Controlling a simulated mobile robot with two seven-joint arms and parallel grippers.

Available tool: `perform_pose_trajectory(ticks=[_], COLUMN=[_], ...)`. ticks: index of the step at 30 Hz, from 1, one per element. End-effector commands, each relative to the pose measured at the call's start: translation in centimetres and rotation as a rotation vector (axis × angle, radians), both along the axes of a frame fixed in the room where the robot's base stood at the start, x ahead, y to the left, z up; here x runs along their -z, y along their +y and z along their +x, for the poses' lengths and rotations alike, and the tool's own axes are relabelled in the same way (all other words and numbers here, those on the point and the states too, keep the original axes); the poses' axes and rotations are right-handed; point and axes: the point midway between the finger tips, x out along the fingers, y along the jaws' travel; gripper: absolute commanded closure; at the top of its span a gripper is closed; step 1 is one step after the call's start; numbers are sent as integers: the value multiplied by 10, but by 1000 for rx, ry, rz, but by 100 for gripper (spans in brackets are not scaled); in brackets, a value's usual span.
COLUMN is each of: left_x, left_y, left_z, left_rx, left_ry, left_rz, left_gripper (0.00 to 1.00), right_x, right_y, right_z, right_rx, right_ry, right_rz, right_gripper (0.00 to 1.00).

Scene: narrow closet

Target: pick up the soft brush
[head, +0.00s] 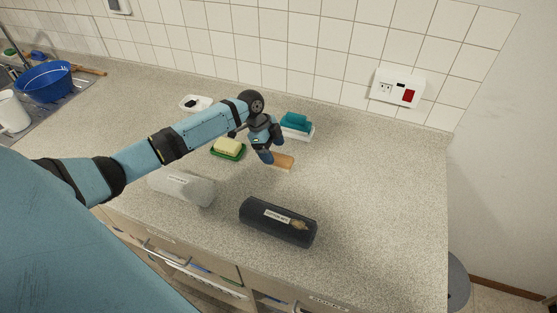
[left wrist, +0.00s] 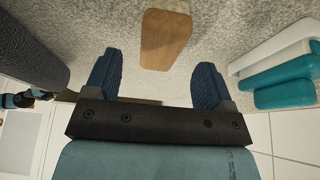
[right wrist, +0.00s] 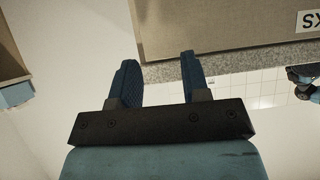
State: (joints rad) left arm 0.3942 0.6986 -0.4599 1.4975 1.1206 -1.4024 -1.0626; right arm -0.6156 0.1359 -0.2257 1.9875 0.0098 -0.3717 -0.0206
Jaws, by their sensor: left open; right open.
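The soft brush (head: 282,161) appears to be the small wooden-backed piece lying on the speckled counter. In the left wrist view its brown wooden part (left wrist: 165,40) shows with a pale end at the top edge. My left gripper (head: 267,154) is open just beside it in the head view. In the left wrist view the brush lies ahead, in line with the gap between the open blue fingers, and nothing is held.
A dark labelled roll (head: 278,222) and a whitish roll (head: 182,187) lie nearer the front edge. Yellow soap (head: 228,146) on a green dish and a teal sponge (head: 296,122) on a white dish flank the gripper. The counter's right side is clear.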

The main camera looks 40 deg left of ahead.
Motion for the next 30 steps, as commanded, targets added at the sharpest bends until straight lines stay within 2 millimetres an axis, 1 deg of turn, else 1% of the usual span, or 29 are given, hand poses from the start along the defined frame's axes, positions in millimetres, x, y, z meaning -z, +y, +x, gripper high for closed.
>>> perform_pose_trajectory(ticks=[1, 3, 7, 10, 15, 16, 17, 18, 20, 21, 23, 30], left_x=[6, 17, 31, 36, 36, 36, 36, 36, 36, 36, 36, 35], left_y=[-2, -5, -10, -11, -11, -11, -11, -11, -11, -11, -11, -11], left_z=[0, 0, 2, 3, 3, 3, 3, 3, 2, 2, 2, 3], left_rx=[-1, -1, -1, 1, 1, 1, 1, 1, 0, 0, 0, 0], left_ry=[3, 2, 1, -1, -1, -1, -1, -1, 0, 0, 0, -1], left_rz=[-2, -2, -1, 0, 0, 0, 0, 0, 0, 0, 0, 0], left_gripper=[23, 23, 23, 23, 23, 26, 33, 42, 56, 65, 77, 78], right_x=[-6, -10, -13, -13, -12, -11, -11, -11, -10, -9, -9, -9], right_y=[-1, -1, -1, -1, -1, -1, -1, -1, -1, -1, 0, 0], right_z=[0, 0, 1, 1, 0, 0, 0, -1, -1, -1, -1, -2], right_rx=[0, 1, 2, 2, 1, 1, 1, 1, 1, 1, 1, 1], right_ry=[-1, -4, -8, -8, -6, -5, -4, -3, -1, -1, 1, 1], right_rz=[-1, -1, -1, -1, -2, -1, -1, -1, -2, -2, -1, -1], right_gripper=[57, 57, 57, 57, 57, 57, 57, 57, 57, 57, 57, 57])
